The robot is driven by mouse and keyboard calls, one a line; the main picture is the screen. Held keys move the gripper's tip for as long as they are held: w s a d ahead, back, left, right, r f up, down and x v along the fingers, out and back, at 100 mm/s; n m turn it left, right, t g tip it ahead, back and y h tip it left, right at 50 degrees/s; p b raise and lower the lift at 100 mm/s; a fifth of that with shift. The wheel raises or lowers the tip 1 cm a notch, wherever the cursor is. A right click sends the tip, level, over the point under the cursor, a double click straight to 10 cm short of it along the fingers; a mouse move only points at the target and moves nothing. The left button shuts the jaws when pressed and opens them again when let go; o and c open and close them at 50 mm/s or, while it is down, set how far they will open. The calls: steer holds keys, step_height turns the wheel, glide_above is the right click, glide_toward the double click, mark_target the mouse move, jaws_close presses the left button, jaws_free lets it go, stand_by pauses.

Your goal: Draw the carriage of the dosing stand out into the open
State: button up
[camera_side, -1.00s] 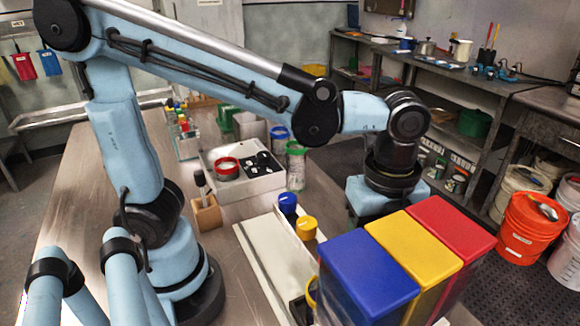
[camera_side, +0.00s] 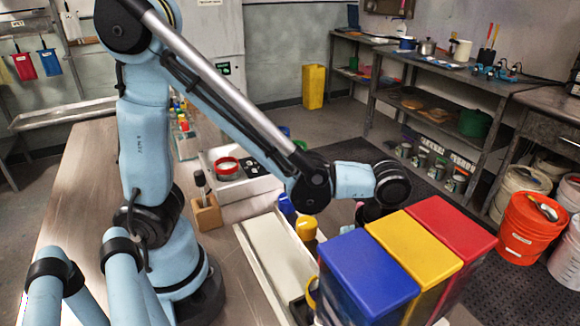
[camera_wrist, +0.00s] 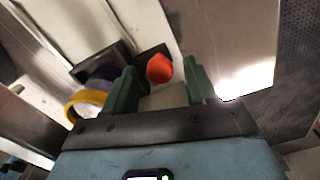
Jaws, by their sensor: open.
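The dosing stand shows in the side view as blue, yellow and red lidded hoppers (camera_side: 425,250) at front right, beside a long pale rail (camera_side: 280,252). A dark carriage block (camera_side: 300,310) at the rail's near end is partly hidden by the hoppers; it also shows in the wrist view (camera_wrist: 105,62). A yellow-rimmed cup (camera_wrist: 85,106) sits at it. An orange-red knob (camera_wrist: 159,68) stands beside the block, apparently joined to it. My gripper (camera_wrist: 161,82) is open, its green fingers on either side of the knob with gaps showing. The side view hides the fingers behind the hoppers.
A blue knob (camera_side: 286,206) and yellow knob (camera_side: 306,228) stand at the rail's right side. A white tray (camera_side: 240,180) and wooden block (camera_side: 206,214) are further left. An orange bucket (camera_side: 530,228) is at far right.

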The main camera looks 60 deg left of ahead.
steer(key=shift+c, duration=0.4)
jaws_close()
steer(key=a, duration=2.4)
steer(key=shift+a, duration=0.1)
steer(key=shift+o, duration=0.4)
jaws_free()
steer(key=shift+r, duration=0.1)
step_height(320, 180, up, 12)
